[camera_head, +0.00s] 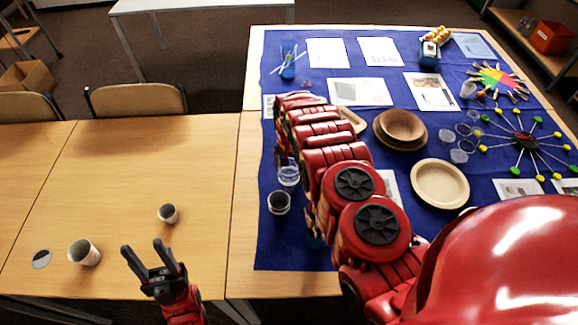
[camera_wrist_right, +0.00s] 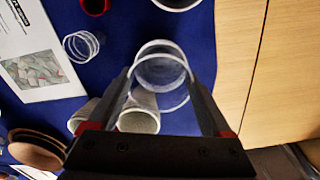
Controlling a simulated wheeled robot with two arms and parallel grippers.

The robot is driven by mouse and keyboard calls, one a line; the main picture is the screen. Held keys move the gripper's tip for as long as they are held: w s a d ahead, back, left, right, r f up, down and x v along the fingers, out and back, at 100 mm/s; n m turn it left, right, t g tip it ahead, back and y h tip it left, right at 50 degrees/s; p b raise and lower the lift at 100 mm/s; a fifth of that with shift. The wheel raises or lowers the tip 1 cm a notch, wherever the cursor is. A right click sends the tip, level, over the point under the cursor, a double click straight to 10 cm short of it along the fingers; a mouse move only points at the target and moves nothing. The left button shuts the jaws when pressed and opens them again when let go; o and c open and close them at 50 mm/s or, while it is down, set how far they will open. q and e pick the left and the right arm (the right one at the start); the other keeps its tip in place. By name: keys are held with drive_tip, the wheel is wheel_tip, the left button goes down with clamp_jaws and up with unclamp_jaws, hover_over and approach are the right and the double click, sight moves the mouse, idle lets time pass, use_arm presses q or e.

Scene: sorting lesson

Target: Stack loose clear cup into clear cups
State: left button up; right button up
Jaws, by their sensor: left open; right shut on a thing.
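A clear cup (camera_wrist_right: 162,72) is between the fingers of my right gripper (camera_wrist_right: 160,90), which is shut on it. In the head view this clear cup (camera_head: 289,176) shows near the left edge of the blue cloth, beside my right arm, which hides most of the gripper. Other clear cups (camera_wrist_right: 81,46), ringed as if nested, stand on the cloth to the left in the right wrist view, apart from the held cup. My arm hides them in the head view. My left gripper (camera_head: 155,262) is open and empty over the wooden table.
A grey cup (camera_head: 279,203) stands close to the held cup. Pale cups (camera_wrist_right: 138,121) lie behind the gripper. Wooden bowls (camera_head: 402,125), a round plate (camera_head: 440,184) and clear vessels (camera_head: 458,155) are at right. Two cups (camera_head: 85,253) (camera_head: 168,213) stand on the left table.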

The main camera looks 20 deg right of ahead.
drive_tip(key=shift+f+b, duration=0.5)
drive_tip(key=shift+f, duration=0.15)
drive_tip(key=shift+s+r, duration=0.1)
drive_tip(key=o, duration=1)
drive_tip(key=shift+o, duration=0.4)
